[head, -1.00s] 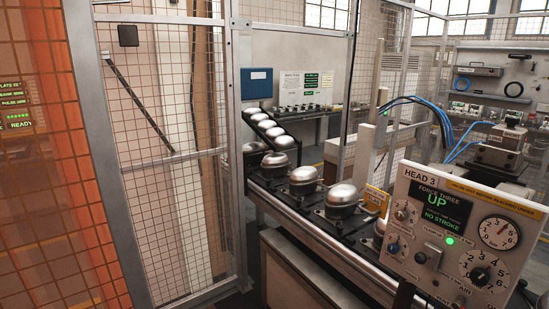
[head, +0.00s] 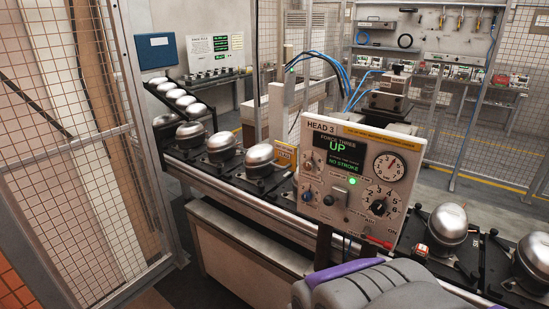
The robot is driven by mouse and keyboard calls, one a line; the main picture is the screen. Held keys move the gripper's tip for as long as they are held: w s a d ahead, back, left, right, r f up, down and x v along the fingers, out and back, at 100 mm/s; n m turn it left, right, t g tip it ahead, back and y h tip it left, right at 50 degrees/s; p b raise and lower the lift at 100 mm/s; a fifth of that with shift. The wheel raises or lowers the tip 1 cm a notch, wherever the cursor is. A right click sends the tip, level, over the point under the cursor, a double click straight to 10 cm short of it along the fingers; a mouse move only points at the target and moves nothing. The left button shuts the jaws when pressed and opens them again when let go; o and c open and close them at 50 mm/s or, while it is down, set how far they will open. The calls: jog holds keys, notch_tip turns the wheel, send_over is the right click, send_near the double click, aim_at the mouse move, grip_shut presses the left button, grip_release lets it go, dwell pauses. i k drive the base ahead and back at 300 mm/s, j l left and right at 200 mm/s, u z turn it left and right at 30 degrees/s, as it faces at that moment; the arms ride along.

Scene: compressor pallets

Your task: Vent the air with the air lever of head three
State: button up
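The head three panel (head: 331,208) is a pale upright box labelled "HEAD 3", right of centre in the head view. Its screen (head: 342,155) reads "FORCE THREE UP" and "NO STROKE", and a green lamp (head: 352,181) is lit below it. The panel has a pressure gauge (head: 389,166), a numbered dial (head: 379,207) and a few small knobs. A red-handled lever (head: 379,242) is at its lower right edge; its label is too small to read. A grey and purple part of my arm rises at the bottom, below the panel. My gripper's fingers do not show.
A conveyor line (head: 225,190) with several domed silver compressors (head: 223,146) on black pallets runs behind the panel. More compressors (head: 447,224) stand to the right. Mesh fencing (head: 70,130) closes the left side. Blue hoses (head: 335,72) run behind the panel.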

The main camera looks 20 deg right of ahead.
aim_at(378, 241)
jog(key=z, duration=1.25)
